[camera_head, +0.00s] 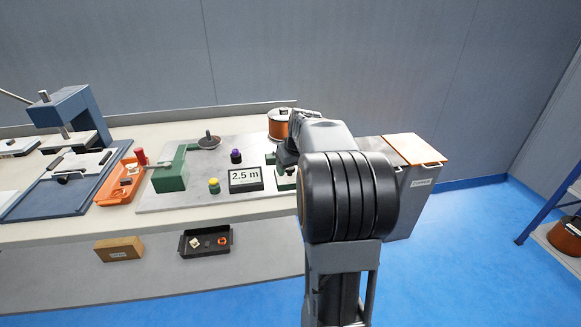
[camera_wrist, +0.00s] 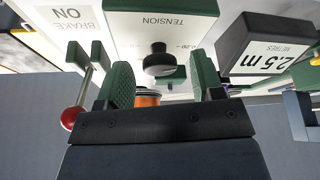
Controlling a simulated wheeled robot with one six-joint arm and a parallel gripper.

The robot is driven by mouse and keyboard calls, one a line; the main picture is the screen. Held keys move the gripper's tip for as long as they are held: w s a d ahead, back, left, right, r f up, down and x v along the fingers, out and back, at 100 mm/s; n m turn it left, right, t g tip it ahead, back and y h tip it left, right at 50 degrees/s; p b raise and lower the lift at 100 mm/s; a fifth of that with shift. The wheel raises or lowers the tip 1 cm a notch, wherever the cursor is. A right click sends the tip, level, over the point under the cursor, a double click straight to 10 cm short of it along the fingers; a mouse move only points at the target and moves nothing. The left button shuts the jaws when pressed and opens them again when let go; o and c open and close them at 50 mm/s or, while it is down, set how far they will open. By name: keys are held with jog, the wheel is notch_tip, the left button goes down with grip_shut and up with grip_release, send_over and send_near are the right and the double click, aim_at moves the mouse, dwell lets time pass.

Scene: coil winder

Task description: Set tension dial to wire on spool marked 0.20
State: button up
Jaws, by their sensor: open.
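The wrist view is upside down. In it, a white panel (camera_wrist: 125,32) in a green housing is marked TENSION and carries a black dial (camera_wrist: 159,60). A small figure reading 0.20 shows beside the dial; the rest of the scale is partly hidden. My gripper (camera_wrist: 160,80) is open, its green-padded fingers apart on either side of the dial's line, with no visible contact. An orange-copper spool (camera_wrist: 147,98) shows between the fingers; a copper spool (camera_head: 279,125) stands at the bench's back in the head view. No spool marking is readable. My arm hides the dial there.
A brake lever with a red ball (camera_wrist: 72,118) is beside the left finger, near a BRAKE ON label. A 2.5 m metre display (camera_wrist: 268,48) is at right. The bench also holds a green winder (camera_head: 170,176), yellow and purple knobs, and an orange tray (camera_head: 106,196).

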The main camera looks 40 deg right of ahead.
jog(key=shift+c, duration=0.4)
jog(key=c, duration=0.8)
jog(key=shift+a+r+m+h+p, duration=0.15)
jog(key=shift+m+h+p, duration=0.25)
jog(key=shift+m+p, duration=0.45)
jog(key=shift+c, duration=0.2)
jog(key=shift+m+g+h, duration=0.3)
jog(key=shift+m+h, duration=0.3)
jog(key=shift+m, duration=1.05)
jog(key=o, duration=0.9)
jog(key=shift+p, duration=0.3)
